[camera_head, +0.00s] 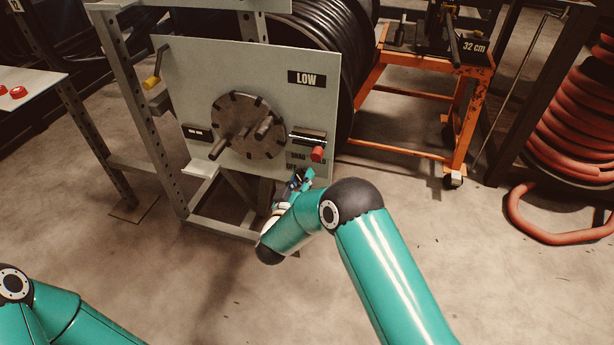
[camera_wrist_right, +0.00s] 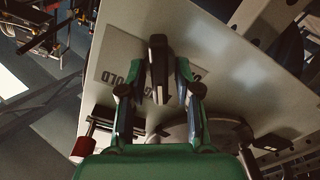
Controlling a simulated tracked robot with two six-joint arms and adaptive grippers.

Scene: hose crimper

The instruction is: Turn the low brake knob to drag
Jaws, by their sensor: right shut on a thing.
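The brake knob (camera_wrist_right: 158,66) is a dark bar-shaped knob on the pale panel marked LOW (camera_head: 230,75). In the right wrist view it stands between the two fingers of my right gripper (camera_wrist_right: 155,95), which is shut on it. The label plate (camera_wrist_right: 107,70) behind it is partly covered; "HOLD" can be read, and the rest is hidden by the fingers. In the head view my right gripper (camera_head: 299,181) is at the panel's lower right corner and hides the knob. Which mark the knob points to cannot be told. My left gripper is out of view.
A red-tipped lever (camera_head: 317,154) sticks out just above my right gripper. A dark notched disc (camera_head: 248,125) with projecting bars is to its left. A yellow-handled crank (camera_head: 152,81) is at the panel's left edge. An orange stand (camera_head: 440,66) stands behind; the floor in front is open.

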